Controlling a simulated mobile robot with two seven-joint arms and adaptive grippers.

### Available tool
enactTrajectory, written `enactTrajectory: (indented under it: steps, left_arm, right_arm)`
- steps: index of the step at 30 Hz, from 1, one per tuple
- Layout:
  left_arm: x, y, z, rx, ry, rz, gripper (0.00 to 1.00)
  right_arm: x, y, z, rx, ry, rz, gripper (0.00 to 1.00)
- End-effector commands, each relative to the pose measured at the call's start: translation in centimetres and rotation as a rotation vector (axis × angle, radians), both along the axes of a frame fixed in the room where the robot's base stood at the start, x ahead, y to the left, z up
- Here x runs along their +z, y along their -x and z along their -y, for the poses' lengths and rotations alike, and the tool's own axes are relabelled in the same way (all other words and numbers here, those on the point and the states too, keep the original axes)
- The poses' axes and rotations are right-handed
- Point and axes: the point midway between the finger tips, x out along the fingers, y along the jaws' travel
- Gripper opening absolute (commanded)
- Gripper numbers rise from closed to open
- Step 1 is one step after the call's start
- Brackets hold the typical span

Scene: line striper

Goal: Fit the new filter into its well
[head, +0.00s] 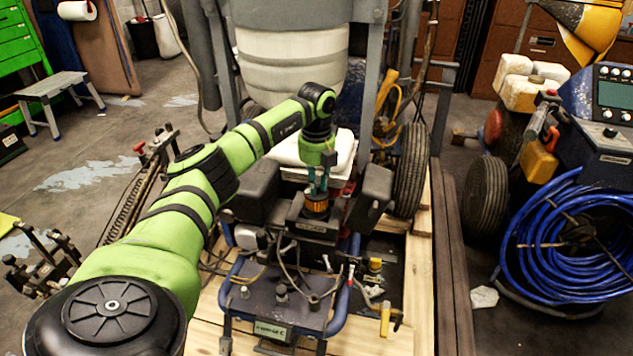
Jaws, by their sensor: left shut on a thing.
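My left gripper (318,184) reaches down from above at the centre of the head view. Its fingers are shut on an orange filter (317,205) with a dark upper band. The filter is roughly upright over the dark engine block (312,227) of the line striper. The well is not distinctly visible; the filter and gripper cover that spot. I cannot tell whether the filter's lower end is inside the well or just above it. My right gripper is not in view.
The striper's blue frame (335,325) stands on wooden planks (420,265). A white drum (290,65) stands behind the filter. A black tyre (411,170) and coiled blue hose (570,240) are at right. A yellow-handled tool (385,318) lies at the front right of the striper.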

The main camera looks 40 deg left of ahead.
Motion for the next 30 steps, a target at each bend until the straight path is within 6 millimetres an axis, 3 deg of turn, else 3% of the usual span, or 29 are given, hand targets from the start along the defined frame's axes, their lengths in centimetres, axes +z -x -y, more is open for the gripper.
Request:
enactTrajectory:
  steps: [30]
  left_arm:
    - [-1.5, 0.0, 0.0, 0.0, 0.0, 0.0, 0.0]
  right_arm:
    - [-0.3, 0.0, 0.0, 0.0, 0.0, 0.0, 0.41]
